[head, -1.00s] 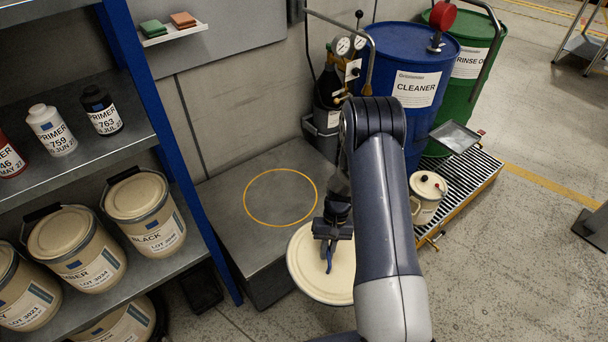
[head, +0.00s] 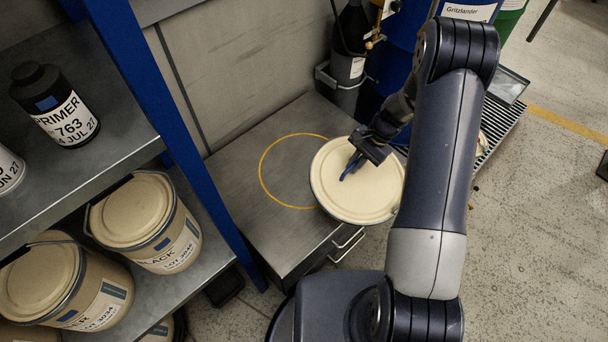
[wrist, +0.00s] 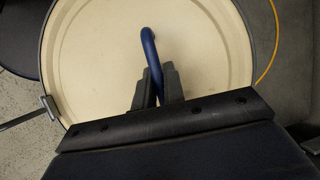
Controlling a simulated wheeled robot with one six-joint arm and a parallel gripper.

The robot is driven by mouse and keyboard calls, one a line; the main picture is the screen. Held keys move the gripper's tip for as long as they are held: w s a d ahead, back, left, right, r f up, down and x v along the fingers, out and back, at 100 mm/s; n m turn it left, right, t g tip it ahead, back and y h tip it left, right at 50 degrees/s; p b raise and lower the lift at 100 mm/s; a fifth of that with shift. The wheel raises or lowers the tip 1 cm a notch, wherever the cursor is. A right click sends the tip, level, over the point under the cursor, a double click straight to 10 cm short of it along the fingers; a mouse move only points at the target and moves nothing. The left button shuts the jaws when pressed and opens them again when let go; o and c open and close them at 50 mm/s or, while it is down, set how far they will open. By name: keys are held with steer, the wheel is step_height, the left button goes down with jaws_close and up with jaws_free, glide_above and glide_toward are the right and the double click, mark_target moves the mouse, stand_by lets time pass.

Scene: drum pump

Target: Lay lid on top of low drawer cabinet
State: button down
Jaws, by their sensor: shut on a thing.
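The lid (head: 345,200) is a round cream disc with a grey rim and a blue handle loop. My gripper (head: 361,158) is shut on the blue handle (wrist: 151,55) and holds the lid roughly level. The lid also fills much of the wrist view (wrist: 205,60). The low drawer cabinet (head: 240,190) has a grey metal top marked with a yellow ring (head: 262,185). In the head view the lid overlaps the ring's right side and the cabinet's right front edge. I cannot tell the gap between lid and top.
A shelf with a blue post (head: 190,140) stands left of the cabinet, holding cream pails (head: 140,210) and a black primer bottle (head: 60,110). A gas cylinder (head: 350,70) and the blue drum (head: 400,50) stand behind. The left part of the cabinet top is bare.

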mark_target(340, 155)
steer(key=w+a+f+m+t+b, duration=0.1)
steer(key=m+b, duration=0.2)
steer(key=w+a+f+m+t+b, duration=0.1)
steer(key=w+m+b, duration=0.1)
steer(key=m+b, duration=0.1)
steer(key=w+a+f+m+t+b, duration=0.1)
steer(key=a+m+b, duration=0.1)
steer(key=b, duration=0.2)
steer(key=shift+w+m+t, duration=0.4)
steer(key=a+m+b, duration=0.1)
steer(key=m+b, duration=0.1)
steer(key=w+a+m+t+h+b, duration=0.1)
steer(key=m+b, duration=0.1)
steer(key=w+a+m+b, duration=0.1)
steer(key=m+b, duration=0.1)
steer(key=b, duration=0.1)
steer(key=shift+a+f+t, duration=0.2)
steer(key=shift+f+t, duration=0.05)
steer(key=shift+t, duration=0.15)
steer(key=m+b, duration=0.1)
steer(key=a+m+h+b, duration=0.1)
steer(key=m+b, duration=0.1)
steer(key=shift+w+a+r+t, duration=0.1)
steer(key=shift+w+a+t, duration=0.2)
steer(key=shift+w, duration=0.1)
steer(key=shift+a+r+m+h+b, duration=0.1)
steer(key=shift+a+m+h+b, duration=0.05)
steer(key=shift+m+h+b, duration=0.2)
